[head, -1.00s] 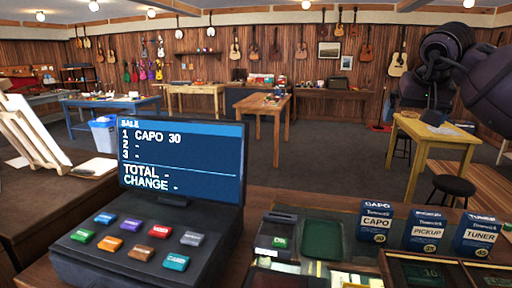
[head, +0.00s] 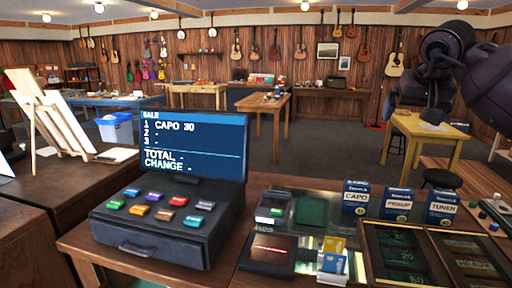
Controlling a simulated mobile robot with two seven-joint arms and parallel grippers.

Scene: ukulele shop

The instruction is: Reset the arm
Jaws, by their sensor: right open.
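My right arm comes in from the upper right, dark and bent, in the head view. Its gripper (head: 410,106) hangs at the arm's end, open and with nothing seen in it, raised above the counter and in front of the far yellow table. The finger details are small and dark. My left gripper is not in view.
A cash register (head: 165,228) with a screen reading CAPO 30 stands on the counter.

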